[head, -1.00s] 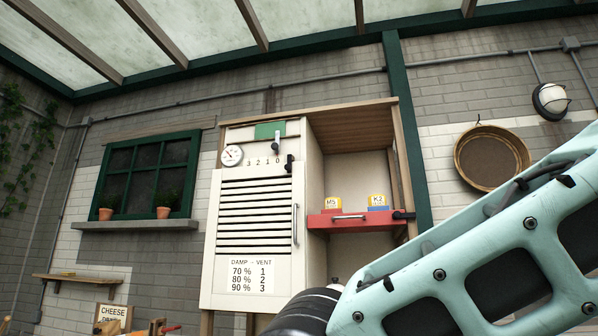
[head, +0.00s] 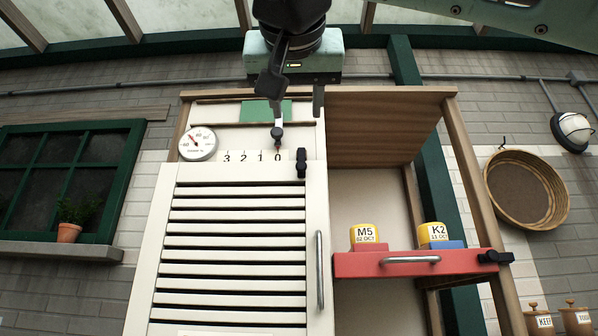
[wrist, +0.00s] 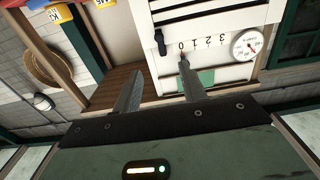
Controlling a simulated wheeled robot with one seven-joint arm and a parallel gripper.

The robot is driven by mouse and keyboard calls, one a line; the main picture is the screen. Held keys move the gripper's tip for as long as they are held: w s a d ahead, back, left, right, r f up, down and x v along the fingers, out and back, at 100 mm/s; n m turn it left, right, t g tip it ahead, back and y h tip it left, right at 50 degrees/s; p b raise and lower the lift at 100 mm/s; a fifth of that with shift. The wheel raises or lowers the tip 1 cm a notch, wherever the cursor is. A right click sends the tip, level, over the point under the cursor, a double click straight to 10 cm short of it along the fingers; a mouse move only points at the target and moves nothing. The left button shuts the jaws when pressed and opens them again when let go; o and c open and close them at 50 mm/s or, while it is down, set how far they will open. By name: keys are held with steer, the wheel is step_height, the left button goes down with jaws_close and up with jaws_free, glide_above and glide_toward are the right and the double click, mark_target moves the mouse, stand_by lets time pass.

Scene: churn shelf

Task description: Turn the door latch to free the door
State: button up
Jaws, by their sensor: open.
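The louvred white door (head: 235,255) is shut in the cabinet's left half. Its latch (head: 301,163) is a small black turn-piece at the door's top right corner, standing upright. The latch also shows in the wrist view (wrist: 160,42), beyond the fingertips and roughly between them. My gripper (head: 297,108) is in front of the cabinet top, above the latch in the head view, fingers pointing down. In the wrist view my gripper (wrist: 161,68) has its two fingers apart with nothing between them. It looks clear of the latch.
A vent lever (head: 277,135) stands by the 0 of a number scale, close left of the latch. A dial gauge (head: 198,144) is further left.

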mark_target(301, 164)
steer(key=w+p, duration=0.2)
steer(key=w, duration=0.3)
steer(key=w+p, duration=0.2)
steer(key=w, duration=0.4)
steer(key=w+p, duration=0.2)
steer(key=w, duration=0.3)
steer(key=shift+w+d+r+p, duration=0.25)
steer(key=shift+d+p, duration=0.1)
steer(key=shift+d, duration=0.05)
steer(key=shift+w+f, duration=0.15)
steer(key=shift+w, duration=0.25)
jaws_close()
